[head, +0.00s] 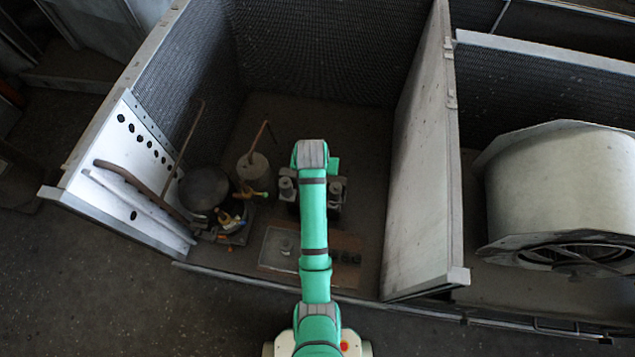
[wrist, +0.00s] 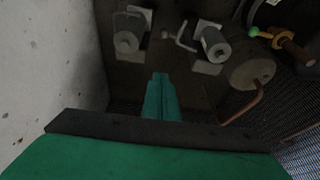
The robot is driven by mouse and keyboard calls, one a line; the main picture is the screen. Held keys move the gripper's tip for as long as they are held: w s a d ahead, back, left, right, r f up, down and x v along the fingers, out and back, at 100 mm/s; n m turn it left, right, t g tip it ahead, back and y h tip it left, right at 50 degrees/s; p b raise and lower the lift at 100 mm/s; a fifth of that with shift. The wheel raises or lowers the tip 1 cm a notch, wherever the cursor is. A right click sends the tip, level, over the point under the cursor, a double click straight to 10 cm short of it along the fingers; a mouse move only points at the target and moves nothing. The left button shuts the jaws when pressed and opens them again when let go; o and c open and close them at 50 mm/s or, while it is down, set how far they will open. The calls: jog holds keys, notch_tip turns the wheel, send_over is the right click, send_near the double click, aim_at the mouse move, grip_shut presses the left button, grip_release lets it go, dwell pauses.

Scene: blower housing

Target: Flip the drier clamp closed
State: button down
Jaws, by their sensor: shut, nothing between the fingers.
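Two grey cylinder units on plates stand on the housing floor. In the wrist view, one unit (wrist: 127,41) is at upper left and the other (wrist: 214,44) is right of it. A thin bent metal handle (wrist: 182,38) sits between them; I cannot tell for certain whether it is the drier clamp or which way it is flipped. In the head view the units show on the left (head: 287,188) and right (head: 335,190) of my arm. My gripper (wrist: 160,78) is shut and empty, apart from both units. Its fingers are hidden in the head view.
A pale partition wall (head: 425,160) bounds the right side. A flat tray (head: 280,248) lies at the front.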

notch_tip(320, 180, down, 10)
jog(key=shift+s, duration=0.25)
dwell(0.6)
jog(key=shift+s, duration=0.1)
dwell(0.4)
